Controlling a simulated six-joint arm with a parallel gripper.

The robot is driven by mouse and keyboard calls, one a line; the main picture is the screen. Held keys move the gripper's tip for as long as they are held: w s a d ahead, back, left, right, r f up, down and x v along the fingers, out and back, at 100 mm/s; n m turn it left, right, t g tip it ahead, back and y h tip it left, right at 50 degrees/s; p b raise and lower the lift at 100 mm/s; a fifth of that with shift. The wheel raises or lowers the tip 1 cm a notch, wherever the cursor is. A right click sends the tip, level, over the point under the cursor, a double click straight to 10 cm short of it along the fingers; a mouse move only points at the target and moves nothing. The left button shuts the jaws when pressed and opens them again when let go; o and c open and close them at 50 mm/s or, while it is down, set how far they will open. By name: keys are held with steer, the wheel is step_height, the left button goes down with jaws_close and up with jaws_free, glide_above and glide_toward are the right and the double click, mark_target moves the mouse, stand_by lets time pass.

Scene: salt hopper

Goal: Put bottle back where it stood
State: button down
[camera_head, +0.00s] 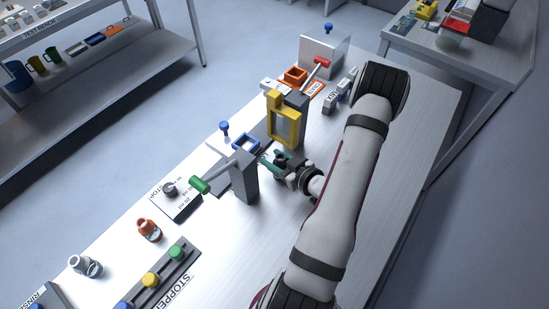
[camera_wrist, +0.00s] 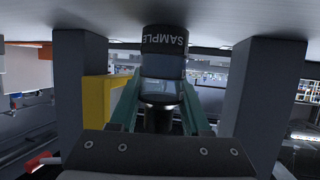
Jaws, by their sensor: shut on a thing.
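My gripper (camera_head: 270,160) has teal fingers, which also show in the wrist view (camera_wrist: 160,112). They are shut on a bottle (camera_wrist: 162,68) with clear walls and a dark band. The wrist view appears upside down, with the pale bench surface along its top edge. The bottle's dark end is close to that surface; I cannot tell whether it touches. In the head view the gripper is right of the grey post (camera_head: 245,180) with the green-handled lever (camera_head: 200,185), in front of the yellow frame (camera_head: 285,125). The held bottle is mostly hidden there.
A blue square frame (camera_head: 246,142) lies behind the post. Two grey uprights (camera_wrist: 270,95) flank the wrist view. Bench right of my arm is clear.

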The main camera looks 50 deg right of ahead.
steer(key=shift+c, duration=1.8)
jaws_free()
steer(key=shift+f, duration=0.1)
steer(key=shift+s+r, duration=0.15)
steer(key=shift+r, duration=0.05)
steer(key=v, duration=1.1)
steer(key=shift+s+r, duration=0.15)
steer(key=shift+s, duration=0.2)
steer(key=shift+a, duration=0.1)
